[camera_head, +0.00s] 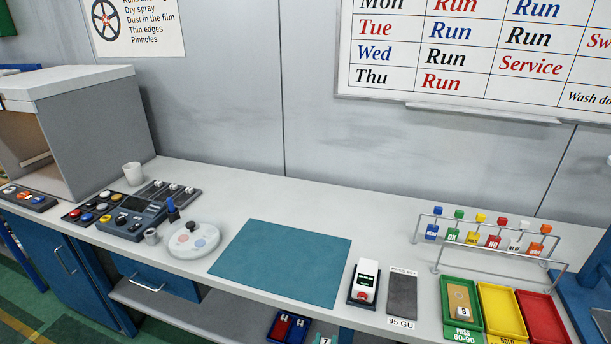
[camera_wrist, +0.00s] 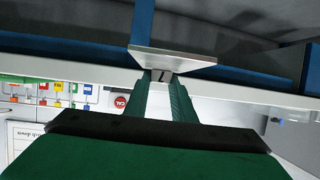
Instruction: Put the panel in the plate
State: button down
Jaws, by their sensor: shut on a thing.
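My gripper (camera_wrist: 162,84) shows only in the wrist view. Its two dark green fingers are shut on a thin, light grey panel (camera_wrist: 172,60). A small dark mark shows near the fingertips, too small to read. The panel is seen nearly edge-on, and its held end is partly hidden by the fingers. In the head view, a round white plate (camera_head: 181,252) with several coloured round spots lies on the bench, left of the teal mat (camera_head: 280,262). The panel is apart from the plate, and my gripper is outside the head view.
On the bench (camera_head: 350,222) are a control box (camera_head: 132,218), a small cup (camera_head: 152,236), a white handheld meter (camera_head: 364,282) and a dark grey block (camera_head: 402,296). Green, yellow (camera_head: 502,312) and red trays and a tag rack (camera_head: 490,254) stand at right. The mat is bare.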

jog(key=s+a+f+n+y, duration=0.1)
jog(key=a+f, duration=0.1)
jog(key=f, duration=1)
jog(key=s+a+f+n+y, duration=0.1)
jog(key=a+f, duration=0.1)
jog(key=f, duration=1)
jog(key=shift+a+f+y, duration=0.35)
jog(key=shift+y, duration=0.05)
jog(key=shift+s, duration=0.15)
